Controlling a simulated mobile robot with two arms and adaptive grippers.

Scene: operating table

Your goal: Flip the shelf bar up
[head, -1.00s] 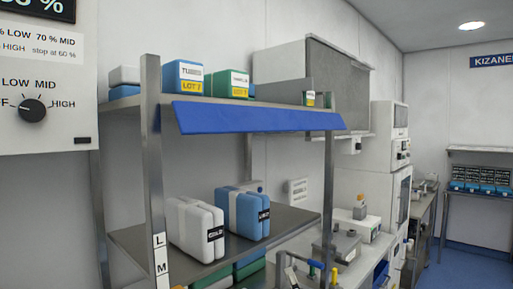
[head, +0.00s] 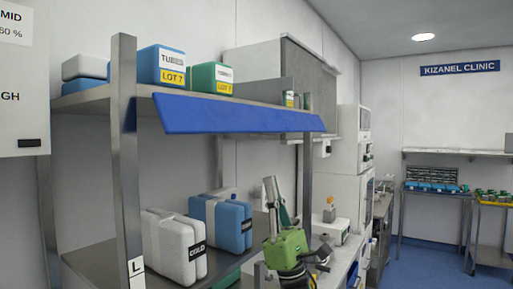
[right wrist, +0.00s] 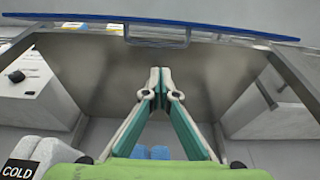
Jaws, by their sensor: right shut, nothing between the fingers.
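The blue shelf bar (head: 238,114) runs along the front of the upper shelf in the head view, hanging tilted downward and outward. In the right wrist view it is a thin blue strip (right wrist: 215,27) across the top. My right gripper (head: 270,182) has a green body and points upward, below the bar's right half in the head view. Its fingertips (right wrist: 160,73) meet in the right wrist view, with nothing between them. They appear apart from the bar, under the shelf's grey underside (right wrist: 110,65). My left gripper is not in view.
A blue box (head: 161,66) and a green box (head: 211,78) stand on the upper shelf. A white box (head: 174,246) and a blue box (head: 221,222) stand on the lower shelf. Grey posts (head: 126,160) flank the bar. Wall cabinets (head: 300,75) stand behind.

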